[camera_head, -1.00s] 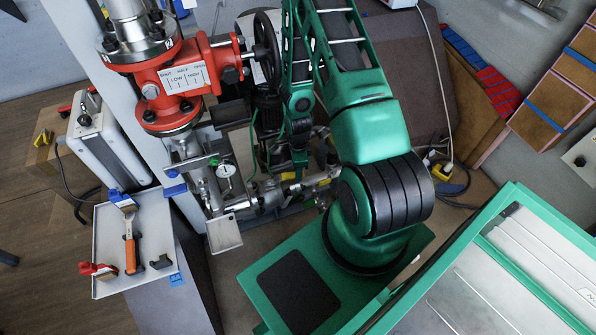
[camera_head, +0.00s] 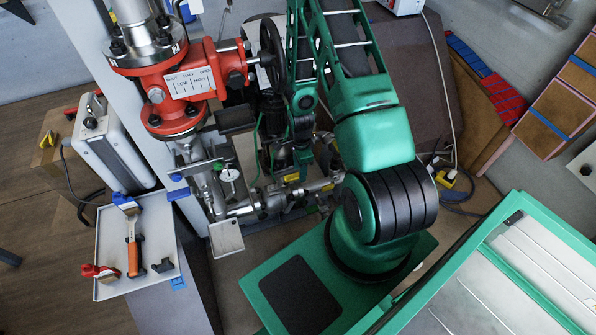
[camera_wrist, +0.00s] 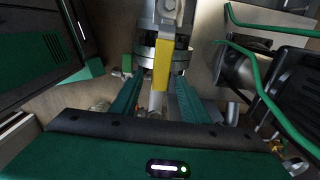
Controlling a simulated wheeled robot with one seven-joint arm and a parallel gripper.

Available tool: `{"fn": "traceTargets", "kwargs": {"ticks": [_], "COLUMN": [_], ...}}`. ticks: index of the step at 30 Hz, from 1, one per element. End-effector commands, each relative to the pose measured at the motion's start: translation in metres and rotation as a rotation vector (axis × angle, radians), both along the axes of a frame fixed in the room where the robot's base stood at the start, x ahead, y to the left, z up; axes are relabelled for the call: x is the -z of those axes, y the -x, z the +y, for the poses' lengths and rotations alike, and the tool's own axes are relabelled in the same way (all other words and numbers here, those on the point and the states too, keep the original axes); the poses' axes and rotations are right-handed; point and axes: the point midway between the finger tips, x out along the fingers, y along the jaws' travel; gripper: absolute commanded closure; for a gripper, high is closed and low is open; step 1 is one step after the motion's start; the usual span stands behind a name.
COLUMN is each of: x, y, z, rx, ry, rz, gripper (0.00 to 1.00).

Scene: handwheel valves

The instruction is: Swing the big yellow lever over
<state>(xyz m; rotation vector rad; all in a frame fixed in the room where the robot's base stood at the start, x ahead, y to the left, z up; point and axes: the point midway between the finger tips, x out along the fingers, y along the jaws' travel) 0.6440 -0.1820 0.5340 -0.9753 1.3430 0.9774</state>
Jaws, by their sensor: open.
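The yellow lever (camera_wrist: 163,62) shows in the wrist view as a flat upright bar in front of a round grey metal fitting (camera_wrist: 164,50). My gripper (camera_wrist: 156,85) is open, with one green finger to the left of the lever's lower end and one to the right. I cannot tell whether either finger touches it. In the head view, my gripper is mostly hidden behind the arm, low among the pipes. A small yellow patch shows there, but I cannot tell if it is the lever.
A red valve body (camera_head: 190,82) with a dark handwheel (camera_head: 268,60) stands left of my arm. A gauge (camera_head: 229,174) and steel pipes sit below it. A grey tray (camera_head: 110,262) with tools is at lower left. A dark cylindrical part and green tubing are right in the wrist view.

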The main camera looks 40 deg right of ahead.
Motion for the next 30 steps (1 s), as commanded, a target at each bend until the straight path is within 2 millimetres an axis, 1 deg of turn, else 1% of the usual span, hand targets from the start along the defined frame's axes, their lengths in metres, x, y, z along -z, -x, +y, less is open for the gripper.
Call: {"fn": "traceTargets", "kwargs": {"ticks": [3, 13, 17, 26, 30], "x": [-0.011, -0.037, -0.041, -0.042, -0.049], "y": [-0.001, -0.001, 0.000, 0.000, -0.001], "z": [0.000, 0.000, 0.000, 0.000, 0.000], "rx": [0.000, 0.000, 0.000, 0.000, 0.000], "ry": [0.001, 0.001, 0.000, 0.000, 0.001], "rz": [-0.002, -0.002, 0.000, 0.000, -0.002], "gripper": [0.59, 0.59, 0.59, 0.59, 0.59]}}
